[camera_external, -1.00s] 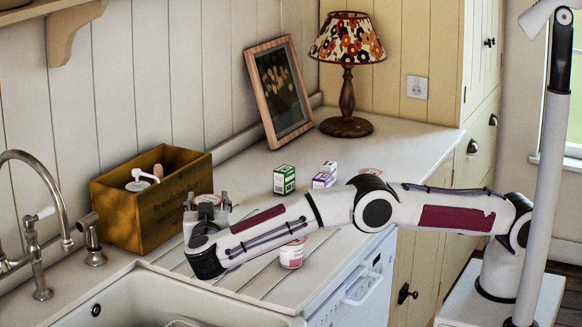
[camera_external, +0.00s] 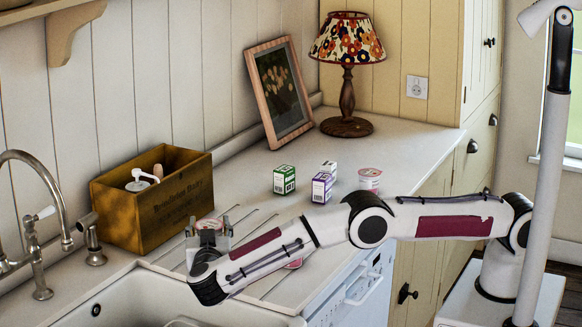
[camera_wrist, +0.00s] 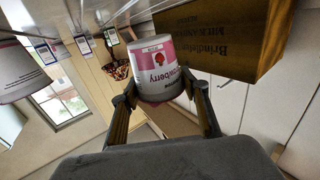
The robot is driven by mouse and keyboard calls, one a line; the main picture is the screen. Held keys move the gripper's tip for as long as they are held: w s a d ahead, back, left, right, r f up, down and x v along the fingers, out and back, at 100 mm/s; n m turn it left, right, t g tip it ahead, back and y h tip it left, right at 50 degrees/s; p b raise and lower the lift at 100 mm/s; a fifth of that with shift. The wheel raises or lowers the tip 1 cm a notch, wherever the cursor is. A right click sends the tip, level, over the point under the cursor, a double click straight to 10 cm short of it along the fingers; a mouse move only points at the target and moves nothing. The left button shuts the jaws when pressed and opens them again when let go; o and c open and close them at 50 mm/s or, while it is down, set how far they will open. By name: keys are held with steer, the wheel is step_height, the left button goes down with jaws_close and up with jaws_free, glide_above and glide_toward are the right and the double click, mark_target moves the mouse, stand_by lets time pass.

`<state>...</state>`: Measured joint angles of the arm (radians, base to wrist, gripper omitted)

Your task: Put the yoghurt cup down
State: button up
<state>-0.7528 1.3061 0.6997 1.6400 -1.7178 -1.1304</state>
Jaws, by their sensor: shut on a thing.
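My gripper (camera_external: 208,237) is shut on a pink-and-white strawberry yoghurt cup (camera_external: 207,225), in front of the wooden crate in the outside view. In the wrist view the same cup (camera_wrist: 157,68) sits between the two fingers (camera_wrist: 163,103), with its strawberry label towards the camera. The cup is low over the pale worktop (camera_external: 262,202); I cannot tell whether its base touches it. A second yoghurt cup (camera_external: 369,179) stands on the worktop to the right, beyond my arm. A third cup (camera_external: 294,264) is mostly hidden behind my arm; a cup also shows at the left of the wrist view (camera_wrist: 16,72).
The wooden crate (camera_external: 180,211) with a pump bottle is close behind the held cup. A green box (camera_external: 284,179) and purple-and-white boxes (camera_external: 321,188) stand mid-worktop. The sink (camera_external: 140,302) and tap (camera_external: 32,240) are at front left. A lamp (camera_external: 347,90) stands at the back.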

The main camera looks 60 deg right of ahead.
steer(key=shift+f, duration=1.85)
steer(key=shift+f, duration=0.1)
steer(key=o, duration=1.2)
steer(key=shift+f, duration=0.1)
steer(key=shift+r, duration=0.25)
steer(key=shift+v, duration=3.75)
